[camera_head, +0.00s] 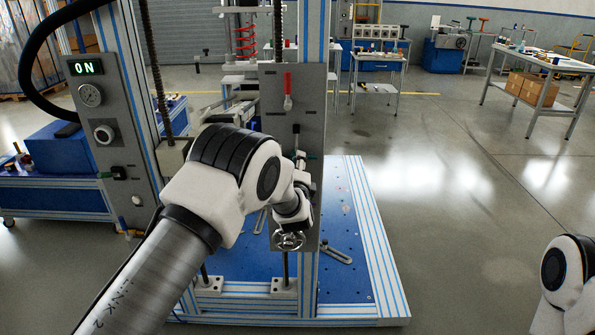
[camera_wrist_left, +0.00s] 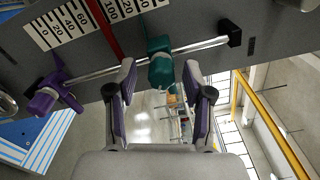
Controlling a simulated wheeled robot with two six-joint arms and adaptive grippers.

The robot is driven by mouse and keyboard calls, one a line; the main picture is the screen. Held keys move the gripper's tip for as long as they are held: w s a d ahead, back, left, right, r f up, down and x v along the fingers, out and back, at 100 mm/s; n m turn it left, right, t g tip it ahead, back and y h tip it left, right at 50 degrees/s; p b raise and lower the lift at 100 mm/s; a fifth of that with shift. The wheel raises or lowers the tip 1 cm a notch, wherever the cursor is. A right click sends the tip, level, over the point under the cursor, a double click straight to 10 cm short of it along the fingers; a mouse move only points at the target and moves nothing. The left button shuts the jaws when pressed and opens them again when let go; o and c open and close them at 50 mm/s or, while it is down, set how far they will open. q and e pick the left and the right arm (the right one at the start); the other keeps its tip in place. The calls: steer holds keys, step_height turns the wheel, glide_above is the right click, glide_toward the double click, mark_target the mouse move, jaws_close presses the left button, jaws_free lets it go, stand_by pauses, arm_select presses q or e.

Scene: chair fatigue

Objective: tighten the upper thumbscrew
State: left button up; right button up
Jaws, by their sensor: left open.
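A teal thumbscrew (camera_wrist_left: 160,62) sits on a metal rod (camera_wrist_left: 200,46) beside a numbered scale (camera_wrist_left: 75,20) in the left wrist view. In the head view a bit of teal (camera_head: 303,156) shows under a black bracket on the grey panel (camera_head: 293,107), so this looks like the upper one. A purple thumbscrew (camera_wrist_left: 46,98) sits further along the rod, nearer the scale's zero end. My left gripper (camera_wrist_left: 160,78) is open, its fingertips on either side of the teal thumbscrew; contact cannot be told. My arm hides most of this gripper in the head view.
A red-handled lever (camera_head: 288,92) is higher on the panel. A handwheel (camera_head: 289,240) is below my wrist. A control column (camera_head: 97,110) reading ON stands at left. The blue base plate (camera_head: 340,215) lies below. Open floor (camera_head: 460,170) is at right, with my right arm at the lower right edge.

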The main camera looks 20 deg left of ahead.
arm_select(q)
steer(key=v, duration=1.2)
steer(key=shift+d, duration=0.1)
